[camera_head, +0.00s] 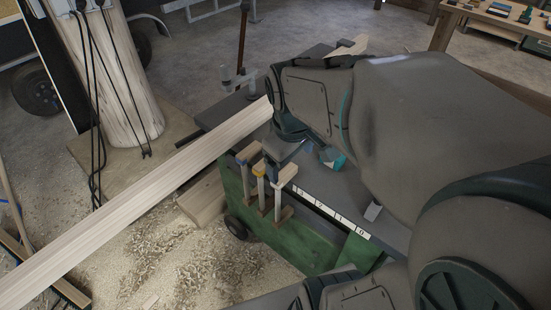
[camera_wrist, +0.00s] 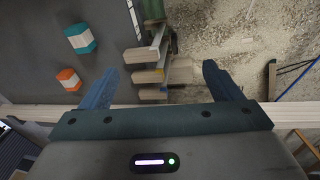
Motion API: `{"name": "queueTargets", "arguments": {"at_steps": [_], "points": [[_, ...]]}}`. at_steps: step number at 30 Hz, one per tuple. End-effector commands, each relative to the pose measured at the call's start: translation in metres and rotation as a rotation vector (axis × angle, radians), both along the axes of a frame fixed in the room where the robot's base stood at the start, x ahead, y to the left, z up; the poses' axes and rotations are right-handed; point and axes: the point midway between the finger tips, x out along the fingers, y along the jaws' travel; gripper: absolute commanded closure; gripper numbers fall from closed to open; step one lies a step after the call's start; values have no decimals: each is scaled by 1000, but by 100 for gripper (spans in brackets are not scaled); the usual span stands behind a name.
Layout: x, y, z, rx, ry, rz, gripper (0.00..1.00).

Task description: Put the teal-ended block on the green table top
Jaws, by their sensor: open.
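The teal-ended block (camera_wrist: 80,38) has a white middle and lies on a grey surface at the upper left of the wrist view. In the head view the block (camera_head: 332,158) lies on the grey top of the green-sided table (camera_head: 345,195), just beside my arm, which partly hides that top. No green top surface shows; the green is on the table's side. My gripper (camera_wrist: 159,67) is open, with nothing between its fingers. The block is beyond and left of the left finger, apart from it.
An orange-ended block (camera_wrist: 68,79) lies near the teal-ended one, close to the left finger. Several wooden-handled clamps (camera_head: 268,180) stand at the table's edge. A long wooden beam (camera_head: 140,205) reaches across at the left. Shavings cover the floor.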

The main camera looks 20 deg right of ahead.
Motion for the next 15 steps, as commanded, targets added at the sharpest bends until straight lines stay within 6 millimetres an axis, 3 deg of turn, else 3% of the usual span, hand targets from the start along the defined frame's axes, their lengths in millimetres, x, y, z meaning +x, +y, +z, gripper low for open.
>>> {"name": "queueTargets", "arguments": {"at_steps": [6,15], "points": [[-38,24,-1,119,-73,-282,15],[-55,32,-5,188,-93,-427,15]]}}
